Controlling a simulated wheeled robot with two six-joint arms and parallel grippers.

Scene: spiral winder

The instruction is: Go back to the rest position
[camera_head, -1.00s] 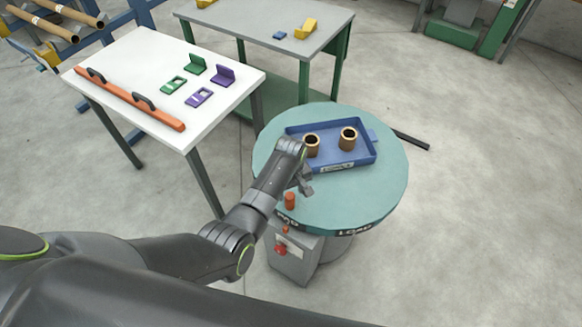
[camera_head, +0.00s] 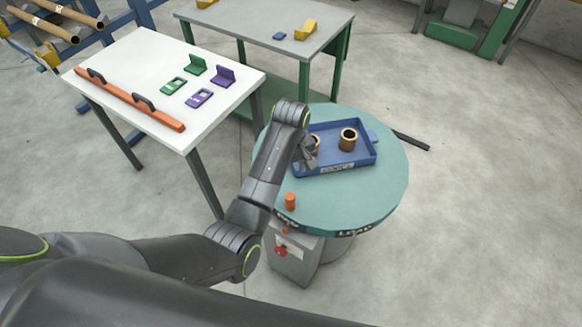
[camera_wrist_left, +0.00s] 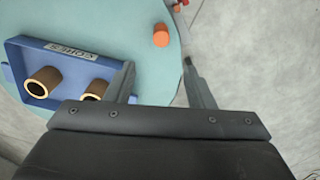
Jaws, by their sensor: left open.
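My left gripper (camera_head: 306,158) hangs over the left part of the blue tray in the head view and partly hides one brown ring-shaped core. In the left wrist view its two fingers (camera_wrist_left: 160,85) are apart with nothing between them. The blue tray (camera_head: 357,160) sits on the round teal table (camera_head: 392,165). It holds two brown cores, one (camera_head: 348,139) in clear view and one (camera_head: 315,142) beside my gripper. Both cores also show in the left wrist view, standing in the tray (camera_wrist_left: 28,57). My right gripper is not in view.
An orange peg (camera_head: 290,200) stands near the round table's front left edge, above a grey box with a red button (camera_head: 281,251). A white table (camera_head: 140,60) with an orange bar and green and purple brackets stands at the left. A grey table (camera_head: 260,22) is behind.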

